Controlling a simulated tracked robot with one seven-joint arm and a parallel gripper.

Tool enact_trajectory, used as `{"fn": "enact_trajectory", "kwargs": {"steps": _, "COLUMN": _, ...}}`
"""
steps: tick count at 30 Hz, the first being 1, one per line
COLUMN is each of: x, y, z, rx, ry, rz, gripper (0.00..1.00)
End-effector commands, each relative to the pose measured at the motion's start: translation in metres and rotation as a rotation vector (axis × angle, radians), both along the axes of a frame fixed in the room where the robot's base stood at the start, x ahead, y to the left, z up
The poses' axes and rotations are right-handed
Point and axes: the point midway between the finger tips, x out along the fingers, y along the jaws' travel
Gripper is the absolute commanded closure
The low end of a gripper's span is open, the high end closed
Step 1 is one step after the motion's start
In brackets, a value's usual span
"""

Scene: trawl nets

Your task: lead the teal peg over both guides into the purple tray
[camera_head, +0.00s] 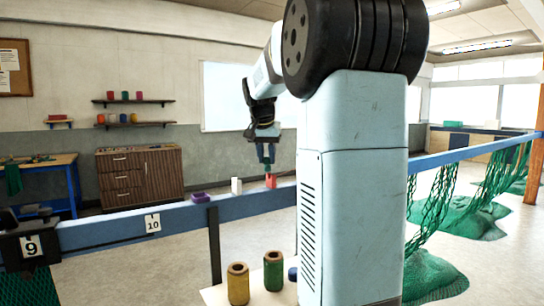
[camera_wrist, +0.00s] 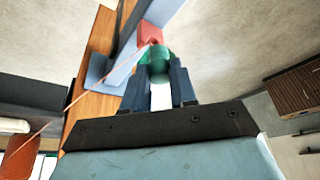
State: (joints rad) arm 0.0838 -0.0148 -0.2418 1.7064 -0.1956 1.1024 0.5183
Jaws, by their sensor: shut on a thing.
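My gripper (camera_head: 266,158) is above the blue beam at the red guide (camera_head: 271,181). In the wrist view my gripper (camera_wrist: 158,84) is shut on the teal peg (camera_wrist: 157,60), which sits between the fingers. The red guide (camera_wrist: 150,33) shows just beyond the peg there; I cannot tell whether they touch. A thin pinkish cord (camera_wrist: 95,88) runs from near the peg to the lower left. In the head view the white guide (camera_head: 236,185) stands left of the red one, and the purple tray (camera_head: 201,197) lies further left. The peg is hard to make out in the head view.
The blue beam (camera_head: 110,231) carries the guides and tray. Yellow (camera_head: 238,285) and green (camera_head: 273,272) hollow cylinders stand in front of it. Green nets (camera_head: 430,205) hang at right. A brown cabinet (camera_head: 140,175) stands behind. My arm hides part of the beam.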

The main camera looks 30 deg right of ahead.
Motion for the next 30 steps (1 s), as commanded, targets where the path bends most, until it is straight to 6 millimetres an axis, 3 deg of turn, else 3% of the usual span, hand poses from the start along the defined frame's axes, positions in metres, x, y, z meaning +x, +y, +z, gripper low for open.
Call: {"fn": "enact_trajectory", "kwargs": {"steps": 30, "x": 0.0, "y": 0.066, "z": 0.0, "rx": -0.001, "ry": 0.001, "rz": 0.002, "gripper": 1.0}}
